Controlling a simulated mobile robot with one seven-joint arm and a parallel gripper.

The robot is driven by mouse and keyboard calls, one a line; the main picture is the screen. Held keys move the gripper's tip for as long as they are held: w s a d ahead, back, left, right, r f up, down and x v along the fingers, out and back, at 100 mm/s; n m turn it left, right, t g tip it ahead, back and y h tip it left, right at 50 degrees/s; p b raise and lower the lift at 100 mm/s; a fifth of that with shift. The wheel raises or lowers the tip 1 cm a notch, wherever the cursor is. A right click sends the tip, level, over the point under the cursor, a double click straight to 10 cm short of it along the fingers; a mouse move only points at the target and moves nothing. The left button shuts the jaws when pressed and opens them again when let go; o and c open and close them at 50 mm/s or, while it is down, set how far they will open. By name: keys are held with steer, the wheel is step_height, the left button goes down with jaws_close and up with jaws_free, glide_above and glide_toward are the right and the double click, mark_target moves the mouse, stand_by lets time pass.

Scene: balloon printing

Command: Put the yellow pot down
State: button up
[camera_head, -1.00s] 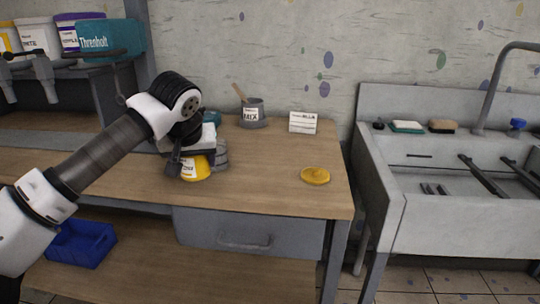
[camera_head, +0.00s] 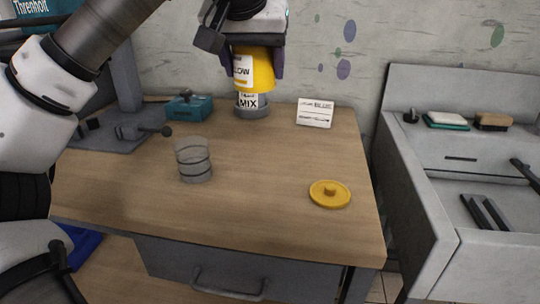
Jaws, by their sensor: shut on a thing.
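The yellow pot (camera_head: 260,70) has a white label and is in my gripper (camera_head: 252,62), near the top middle of the head view. My gripper is shut on it, with a dark finger showing on each side. The pot is held up off the table and looks upright or slightly tilted. It hides the upper part of the grey MIX pot (camera_head: 251,111) on the table behind. The yellow lid (camera_head: 330,194) lies flat on the right part of the wooden table (camera_head: 270,215).
A clear ringed cup (camera_head: 194,160) stands left of the table's middle. A teal box (camera_head: 188,108) and grey stand (camera_head: 110,135) are at the back left. A white card (camera_head: 315,113) stands at the back. A sink (camera_head: 450,200) is to the right. The table's middle is bare.

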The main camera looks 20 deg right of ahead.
steer(key=shift+d+r, duration=0.1)
steer(key=shift+d, duration=0.1)
steer(key=shift+f, duration=0.35)
step_height(320, 180, down, 19)
steer(key=b, duration=0.4)
steer(key=shift+s, duration=0.1)
steer(key=shift+f, duration=0.15)
steer(key=o, duration=1.2)
